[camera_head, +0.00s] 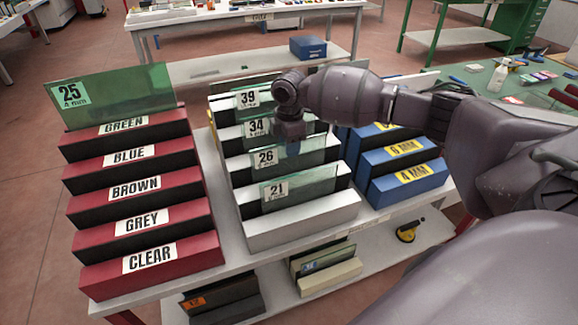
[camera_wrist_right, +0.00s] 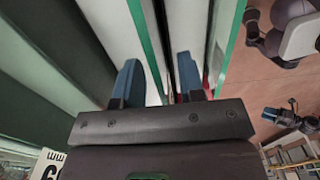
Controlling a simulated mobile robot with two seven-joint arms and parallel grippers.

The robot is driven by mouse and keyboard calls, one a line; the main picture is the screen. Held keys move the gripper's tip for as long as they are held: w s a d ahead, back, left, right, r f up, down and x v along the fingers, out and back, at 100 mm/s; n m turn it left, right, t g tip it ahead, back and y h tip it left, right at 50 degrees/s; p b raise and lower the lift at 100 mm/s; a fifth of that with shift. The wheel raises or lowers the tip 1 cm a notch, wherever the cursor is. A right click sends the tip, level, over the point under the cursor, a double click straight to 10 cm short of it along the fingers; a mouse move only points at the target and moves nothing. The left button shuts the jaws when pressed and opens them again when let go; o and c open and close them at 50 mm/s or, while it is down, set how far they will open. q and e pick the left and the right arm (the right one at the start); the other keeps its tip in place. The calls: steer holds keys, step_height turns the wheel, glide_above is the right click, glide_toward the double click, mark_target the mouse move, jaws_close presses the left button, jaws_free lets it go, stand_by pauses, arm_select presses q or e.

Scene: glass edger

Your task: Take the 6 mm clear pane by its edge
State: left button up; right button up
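The white rack (camera_head: 300,228) holds several clear panes in its slots, tagged 39 (camera_head: 247,99), 34 (camera_head: 256,128), 26 (camera_head: 265,158) and 21 (camera_head: 276,190). The thickness lines on these tags are too small to read surely, so I cannot tell which is 6 mm. My right gripper (camera_head: 291,134) hangs over the rack beside the 34 tag; its fingertips are hidden there. In the right wrist view its blue-padded fingers (camera_wrist_right: 158,82) are apart, with a green pane edge (camera_wrist_right: 148,50) running between them. Gaps show beside that edge.
A red rack (camera_head: 150,280) labelled by glass colour stands left, with a green pane (camera_head: 115,97) in its back slot. A blue rack (camera_head: 405,185) stands right. The lower shelf (camera_head: 385,255) holds smaller racks and a yellow suction cup (camera_head: 407,234).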

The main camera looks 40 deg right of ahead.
step_height(320, 180, down, 2)
jaws_close()
steer(key=shift+r, duration=0.15)
stand_by(0.4)
